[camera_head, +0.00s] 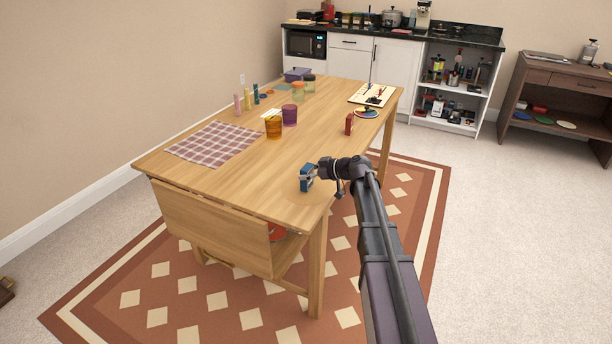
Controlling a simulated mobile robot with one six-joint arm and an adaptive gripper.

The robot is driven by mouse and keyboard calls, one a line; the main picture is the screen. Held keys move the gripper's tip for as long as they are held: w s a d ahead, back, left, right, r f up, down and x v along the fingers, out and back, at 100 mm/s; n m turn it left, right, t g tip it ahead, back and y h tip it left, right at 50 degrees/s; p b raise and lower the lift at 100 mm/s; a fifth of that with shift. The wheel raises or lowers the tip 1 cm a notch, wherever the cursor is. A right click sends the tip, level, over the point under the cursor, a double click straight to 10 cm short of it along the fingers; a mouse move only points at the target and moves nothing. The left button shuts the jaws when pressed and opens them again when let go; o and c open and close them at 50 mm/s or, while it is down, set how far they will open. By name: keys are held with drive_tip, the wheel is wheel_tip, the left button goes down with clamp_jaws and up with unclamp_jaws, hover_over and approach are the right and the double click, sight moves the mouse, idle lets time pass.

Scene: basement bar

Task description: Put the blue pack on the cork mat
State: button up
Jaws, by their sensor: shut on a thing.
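The blue pack (306,184) is a small blue box near the front right corner of the wooden table. My gripper (312,174) comes in from the right and is shut on it. The cork mat (299,200) looks like a thin, round tan disc, close in colour to the tabletop. The pack shows over this mat, partly covering it. I cannot tell whether the pack touches the mat or hangs just above it.
A red pack (349,124) stands farther back at the table's right side. An orange glass (273,127) and a purple glass (290,115) stand mid-table. A checkered cloth (213,143) lies at left. The wood between cloth and mat is clear.

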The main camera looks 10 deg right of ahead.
drive_tip(key=shift+f, duration=0.15)
drive_tip(key=o, duration=1)
drive_tip(key=shift+d+r, duration=0.1)
drive_tip(key=shift+r, duration=0.2)
drive_tip(key=p+v, duration=0.4)
drive_tip(key=v, duration=0.7)
drive_tip(key=shift+s+d+p, duration=0.25)
drive_tip(key=shift+d+p, duration=0.05)
drive_tip(key=shift+r, duration=0.1)
